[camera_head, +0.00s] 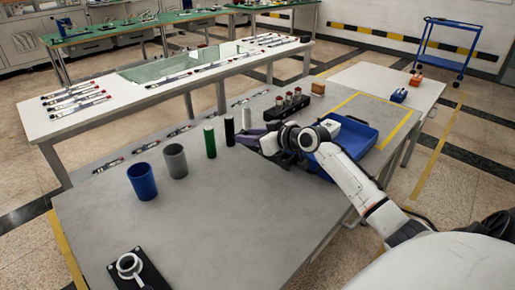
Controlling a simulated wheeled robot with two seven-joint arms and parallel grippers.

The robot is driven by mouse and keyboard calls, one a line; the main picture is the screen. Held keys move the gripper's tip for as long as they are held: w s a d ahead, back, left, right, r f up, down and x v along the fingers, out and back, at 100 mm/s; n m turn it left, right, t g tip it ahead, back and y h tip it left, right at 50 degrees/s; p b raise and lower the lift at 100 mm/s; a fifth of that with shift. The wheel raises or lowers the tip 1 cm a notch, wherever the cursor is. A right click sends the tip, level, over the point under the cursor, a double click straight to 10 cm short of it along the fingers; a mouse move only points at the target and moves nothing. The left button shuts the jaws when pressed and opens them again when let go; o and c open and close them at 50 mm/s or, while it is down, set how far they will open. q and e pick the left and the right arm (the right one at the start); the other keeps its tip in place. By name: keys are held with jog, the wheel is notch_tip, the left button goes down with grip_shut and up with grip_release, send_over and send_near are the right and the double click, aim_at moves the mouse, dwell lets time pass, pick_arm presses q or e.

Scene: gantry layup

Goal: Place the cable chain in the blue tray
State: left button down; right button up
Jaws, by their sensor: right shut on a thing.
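The blue tray (361,140) lies on the right part of the grey table, partly hidden behind my right arm. My right gripper (245,138) reaches left over the table, just in front of a white cylinder. It is shut on a small dark thing that appears to be the cable chain, but its shape is largely lost against the dark gripper. The held thing is to the left of the tray, apart from it. No other cable chain shows clearly. My left gripper is out of view.
A blue cup (142,181), grey cup (175,161), green cylinder (210,141), black cylinder (229,130) and white cylinder (246,118) stand in a row. A black rack (287,111) is behind the tray. A black plate with a ring (130,265) lies front left. The table's front middle is clear.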

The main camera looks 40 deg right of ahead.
aim_at(250, 158)
jog(key=shift+f, duration=2.7)
jog(key=shift+b, duration=0.35)
jog(key=o, duration=0.7)
jog(key=shift+f, duration=0.2)
jog(key=o, duration=0.4)
jog(key=shift+r, duration=0.1)
